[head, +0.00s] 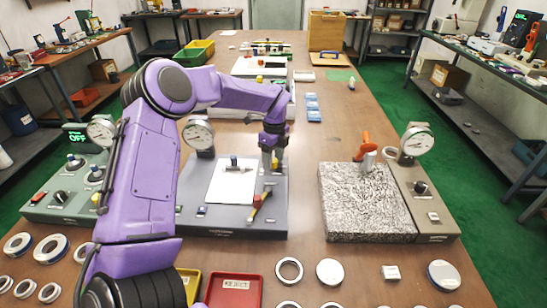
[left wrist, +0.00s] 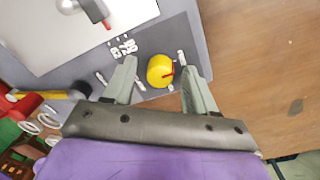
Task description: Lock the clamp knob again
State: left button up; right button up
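My right gripper is not in view.
A striped lever (head: 260,203) and a dial gauge (head: 198,134) stand on the plate beside a white sheet (head: 230,184). A speckled block (head: 365,205) with an orange-handled clamp (head: 366,146) stands right. Rings and a red tray (head: 235,290) lie in front.

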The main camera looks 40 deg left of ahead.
pick_arm(q)
grip_shut()
jog(key=c, duration=1)
grip_release()
jog(key=shift+m, duration=0.3)
jog(key=c, duration=1)
grip_release()
jog(key=m, duration=0.3)
jog(key=c, duration=1)
grip_release()
jog(key=m, duration=0.4)
jog(key=shift+m+p, duration=0.3)
jog(key=shift+p, duration=0.1)
jog(key=c, duration=1)
grip_release()
jog(key=m+p, duration=0.1)
jog(key=m, duration=0.4)
jog(key=shift+r, duration=0.1)
jog(key=m+p, duration=0.1)
jog(key=m, duration=0.3)
jog(key=shift+p, duration=0.35)
jog(key=c, duration=1)
grip_release()
jog(key=shift+m, duration=0.5)
